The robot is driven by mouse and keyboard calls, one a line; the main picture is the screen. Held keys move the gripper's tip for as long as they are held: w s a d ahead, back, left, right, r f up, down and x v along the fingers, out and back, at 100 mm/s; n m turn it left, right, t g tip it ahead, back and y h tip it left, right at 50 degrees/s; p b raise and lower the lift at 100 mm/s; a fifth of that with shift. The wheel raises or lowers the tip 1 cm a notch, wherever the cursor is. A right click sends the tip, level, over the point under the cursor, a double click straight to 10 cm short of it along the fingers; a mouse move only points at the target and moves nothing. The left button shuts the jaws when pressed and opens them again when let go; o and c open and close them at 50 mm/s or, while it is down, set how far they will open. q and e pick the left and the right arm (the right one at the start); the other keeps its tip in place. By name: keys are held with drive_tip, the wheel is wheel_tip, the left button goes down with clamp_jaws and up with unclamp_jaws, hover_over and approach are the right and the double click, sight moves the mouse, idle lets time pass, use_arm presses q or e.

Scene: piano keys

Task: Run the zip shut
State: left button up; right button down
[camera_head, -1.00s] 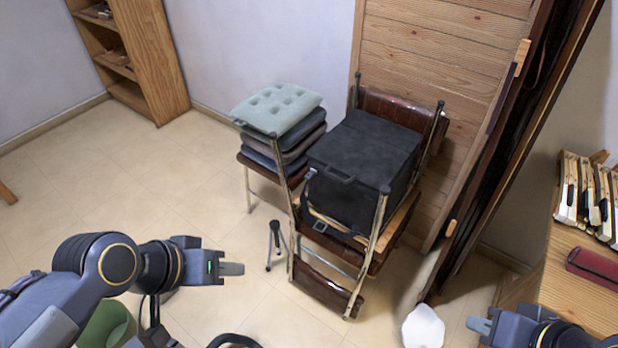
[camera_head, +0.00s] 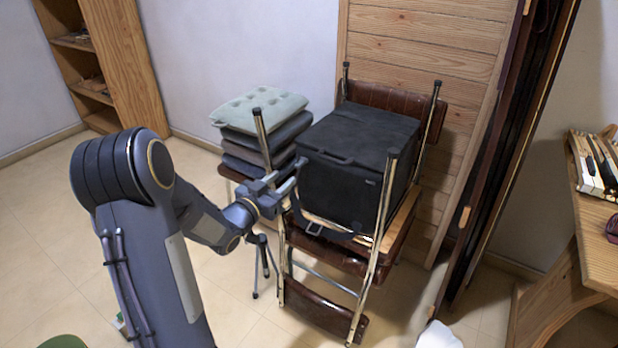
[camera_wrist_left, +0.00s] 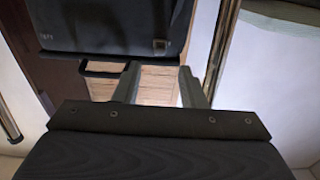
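A black soft-sided case (camera_head: 359,146) sits on stacked folding chairs, its lid appearing closed. Its zip and zip pull are too small or dark to make out. My left gripper (camera_head: 284,180) is at the case's left front corner, beside the chair's metal post. In the left wrist view the fingers (camera_wrist_left: 160,86) are apart, with nothing clearly gripped between them. The case (camera_wrist_left: 110,24) fills the top of that view, and a dark handle-like loop (camera_wrist_left: 104,72) runs just beyond the fingertips. I cannot tell whether the fingers touch it. My right gripper is out of view.
Chrome chair posts (camera_head: 376,235) rise close around the case. Stacked cushions (camera_head: 262,105) stand at its left, and a small tripod (camera_head: 263,268) is below. A wooden bench with piano keys (camera_head: 597,165) is at the right.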

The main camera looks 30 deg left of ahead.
sight(296, 166)
use_arm(q)
drive_tip(key=w, duration=0.7)
drive_tip(key=shift+w+d+r, duration=0.15)
drive_tip(key=shift+w+d, duration=0.05)
drive_tip(key=shift+d, duration=0.1)
clamp_jaws()
